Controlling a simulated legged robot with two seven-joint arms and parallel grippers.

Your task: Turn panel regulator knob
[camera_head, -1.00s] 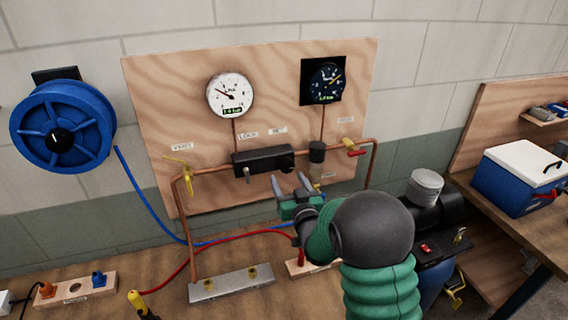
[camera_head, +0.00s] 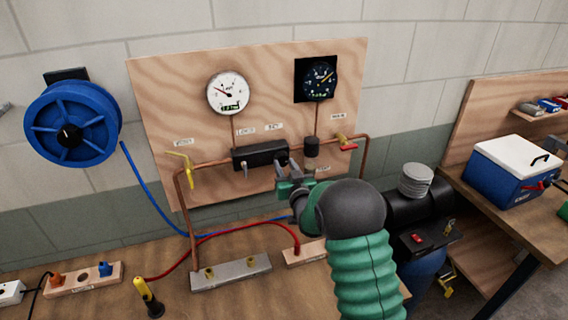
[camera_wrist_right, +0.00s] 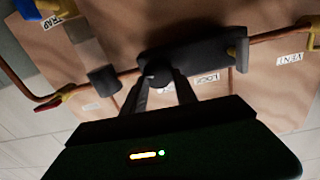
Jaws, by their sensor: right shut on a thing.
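The regulator is a black block (camera_head: 260,155) on the copper pipe of the wooden panel, and it also shows upside down in the wrist view (camera_wrist_right: 200,57). Its round dark knob (camera_wrist_right: 157,70) is at the block's right end in the head view. My right gripper (camera_head: 287,168) reaches up to the block from below right. In the wrist view its two fingers (camera_wrist_right: 160,88) are shut on the knob, one on each side. The fingertips partly hide the knob in the head view. My left gripper is not in view.
A white gauge (camera_head: 228,94) and a dark gauge (camera_head: 319,80) are above the block. A yellow valve handle (camera_head: 186,168) is left, a red one (camera_head: 348,146) right. A small black cylinder (camera_head: 311,147) hangs close right of my gripper. A blue hose reel (camera_head: 70,125) is far left.

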